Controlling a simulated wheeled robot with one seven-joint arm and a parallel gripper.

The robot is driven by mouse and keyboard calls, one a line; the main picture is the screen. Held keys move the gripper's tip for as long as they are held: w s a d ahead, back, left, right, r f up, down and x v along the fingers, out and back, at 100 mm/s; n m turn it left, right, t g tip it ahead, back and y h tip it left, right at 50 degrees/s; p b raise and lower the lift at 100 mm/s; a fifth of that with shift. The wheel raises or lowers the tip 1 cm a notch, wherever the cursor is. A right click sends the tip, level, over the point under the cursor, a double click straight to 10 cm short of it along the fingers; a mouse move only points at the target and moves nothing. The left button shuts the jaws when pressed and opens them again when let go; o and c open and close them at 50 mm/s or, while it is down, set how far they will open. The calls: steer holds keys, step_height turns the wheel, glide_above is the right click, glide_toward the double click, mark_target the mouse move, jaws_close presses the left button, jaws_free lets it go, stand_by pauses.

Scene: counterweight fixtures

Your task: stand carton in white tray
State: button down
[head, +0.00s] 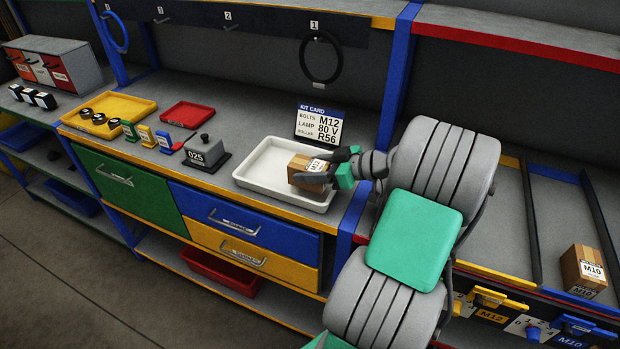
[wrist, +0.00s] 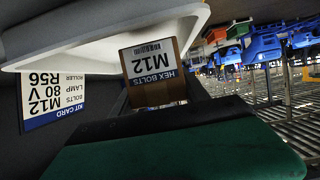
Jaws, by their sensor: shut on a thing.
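The carton (head: 308,168) is a small brown box with a white label. In the wrist view the carton (wrist: 154,72) reads "HEX BOLTS M12", upside down in that picture. My gripper (head: 327,170) is shut on the carton, coming from the right. The white tray (head: 262,163) is a shallow rectangular tray on the grey bench. The carton is over the tray's right part and looks about upright. I cannot tell whether its base touches the tray floor. The tray's rim (wrist: 100,50) also shows in the wrist view. Part of the carton is hidden by my fingers.
A kit card (head: 319,123) reading M12, 80 V, R56 stands behind the tray. A yellow tray (head: 110,113) and a red tray (head: 188,114) are farther left. Another M10 carton (head: 583,270) is at the right.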

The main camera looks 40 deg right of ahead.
steer(key=f, duration=0.2)
steer(key=f+p, duration=0.1)
steer(key=shift+w+d+f, duration=0.15)
steer(key=shift+w+d, duration=0.1)
steer(key=shift+f, duration=0.4)
steer(key=c, duration=0.6)
jaws_free()
steer(key=shift+r, duration=0.1)
